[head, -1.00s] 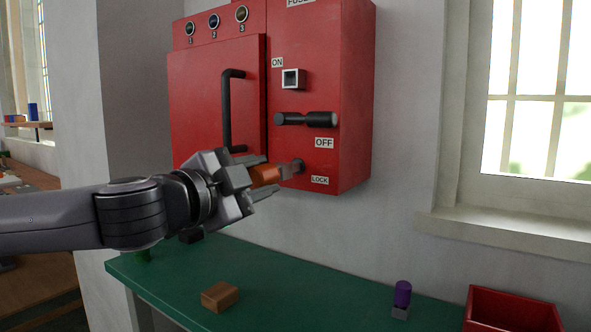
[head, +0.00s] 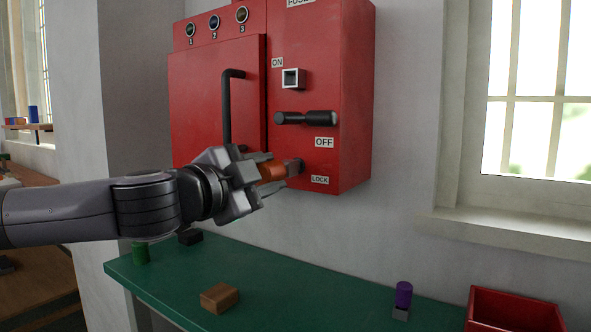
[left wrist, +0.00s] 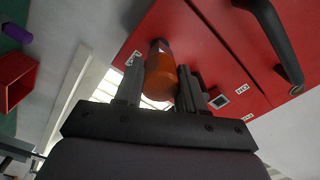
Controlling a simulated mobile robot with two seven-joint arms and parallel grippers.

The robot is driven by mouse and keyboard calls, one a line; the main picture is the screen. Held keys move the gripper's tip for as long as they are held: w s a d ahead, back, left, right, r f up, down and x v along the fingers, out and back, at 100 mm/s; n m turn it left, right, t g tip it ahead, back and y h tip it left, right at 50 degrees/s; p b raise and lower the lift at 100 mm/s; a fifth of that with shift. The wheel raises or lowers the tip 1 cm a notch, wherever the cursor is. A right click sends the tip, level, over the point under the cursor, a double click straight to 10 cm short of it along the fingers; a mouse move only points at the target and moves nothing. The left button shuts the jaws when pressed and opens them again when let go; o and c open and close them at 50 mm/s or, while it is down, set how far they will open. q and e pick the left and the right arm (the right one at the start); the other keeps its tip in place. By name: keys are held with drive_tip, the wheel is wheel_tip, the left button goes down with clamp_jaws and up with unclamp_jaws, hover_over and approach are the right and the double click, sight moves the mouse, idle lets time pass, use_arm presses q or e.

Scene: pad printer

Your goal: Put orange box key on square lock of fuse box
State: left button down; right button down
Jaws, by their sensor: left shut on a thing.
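The orange key (head: 272,173) has an orange grip and a grey tip. My left gripper (head: 277,171) is shut on its grip, and the key points right at the lower front of the red fuse box (head: 354,100). The key's tip is at the dark lock (head: 301,165) above the LOCK label; whether it is seated in it I cannot tell. In the left wrist view, the orange key (left wrist: 160,76) sits between the fingers with its tip at the red face. A square pale-rimmed socket (head: 293,79) is beside the ON label.
A black lever (head: 305,119) sticks out just above the lock, and a black door handle (head: 227,110) is to the left. On the green table (head: 270,290) below are a brown block (head: 220,298), a purple cylinder (head: 403,293) and a red bin (head: 512,312).

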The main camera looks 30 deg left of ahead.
use_arm(q)
drive_tip(key=shift+w+d+b, duration=0.1)
drive_tip(key=shift+w+b, duration=0.2)
drive_tip(key=shift+w, duration=0.4)
drive_tip(key=c, duration=0.6)
unclamp_jaws()
drive_tip(key=shift+s+a, duration=0.15)
drive_tip(key=shift+s, duration=1.35)
drive_tip(key=shift+s+a, duration=0.1)
drive_tip(key=shift+s, duration=1.4)
